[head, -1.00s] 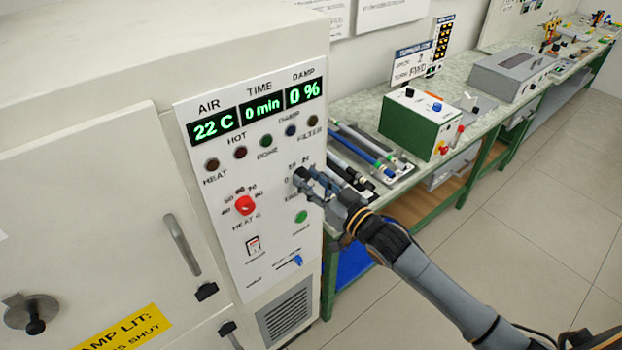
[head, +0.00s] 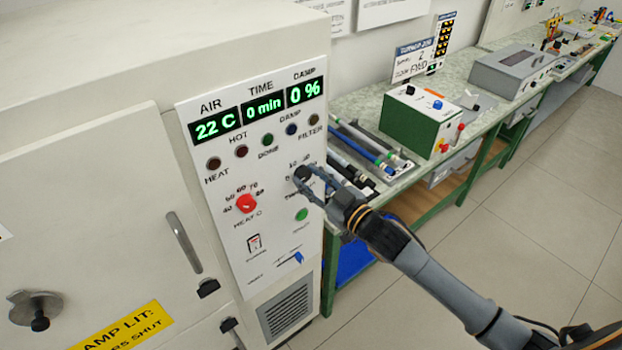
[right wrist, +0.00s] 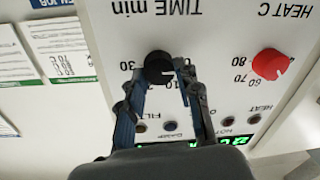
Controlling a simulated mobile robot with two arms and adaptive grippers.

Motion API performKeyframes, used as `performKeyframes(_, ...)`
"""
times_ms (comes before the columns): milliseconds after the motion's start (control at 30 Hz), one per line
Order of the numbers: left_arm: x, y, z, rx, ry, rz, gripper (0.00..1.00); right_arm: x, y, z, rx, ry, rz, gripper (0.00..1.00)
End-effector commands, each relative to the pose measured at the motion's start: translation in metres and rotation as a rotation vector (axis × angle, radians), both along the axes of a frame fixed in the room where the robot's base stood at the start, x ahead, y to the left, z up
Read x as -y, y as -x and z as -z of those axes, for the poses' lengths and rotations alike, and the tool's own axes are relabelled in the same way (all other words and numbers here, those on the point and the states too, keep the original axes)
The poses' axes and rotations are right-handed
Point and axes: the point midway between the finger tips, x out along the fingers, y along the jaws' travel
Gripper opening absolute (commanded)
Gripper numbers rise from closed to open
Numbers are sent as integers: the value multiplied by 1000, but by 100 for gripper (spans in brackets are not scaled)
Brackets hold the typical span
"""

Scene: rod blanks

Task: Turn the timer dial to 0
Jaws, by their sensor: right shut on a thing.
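The timer dial is a black knob (head: 302,173) on the oven's white control panel, left of my right gripper in the head view. My right gripper (head: 316,184) is at the panel, its fingers shut on the knob. In the right wrist view the knob (right wrist: 158,68) shows between the fingertips, under upside-down "TIME min" lettering. Scale numbers such as 30 and 10 show around it. I cannot make out where its pointer stands. The TIME display (head: 263,109) reads 0 min. My left gripper is not in view.
The red heat dial (head: 246,203) is left of the timer dial and the green button (head: 301,214) is below it. Rods lie in a rack (head: 405,168) on the bench behind my right gripper. A green box (head: 421,120) stands farther along. The floor at right is clear.

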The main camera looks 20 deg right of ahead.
Motion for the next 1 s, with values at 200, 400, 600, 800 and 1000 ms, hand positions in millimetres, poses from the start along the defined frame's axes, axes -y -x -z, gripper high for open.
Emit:
performKeyframes(200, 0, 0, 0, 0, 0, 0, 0, 0, 0, 2, -3, 3, 1, 39)
performKeyframes(400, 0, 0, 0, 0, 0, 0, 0, 0, 0, 1, -2, 1, 1, 56)
performKeyframes(600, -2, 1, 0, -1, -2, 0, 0, 1, 1, 1, -1, 0, 0, 56)
performKeyframes(800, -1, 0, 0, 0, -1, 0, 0, 8, 19, 2, -3, 0, 1, 56)
performKeyframes(1000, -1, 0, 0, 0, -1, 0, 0, 24, 56, 3, -5, 1, -1, 56)
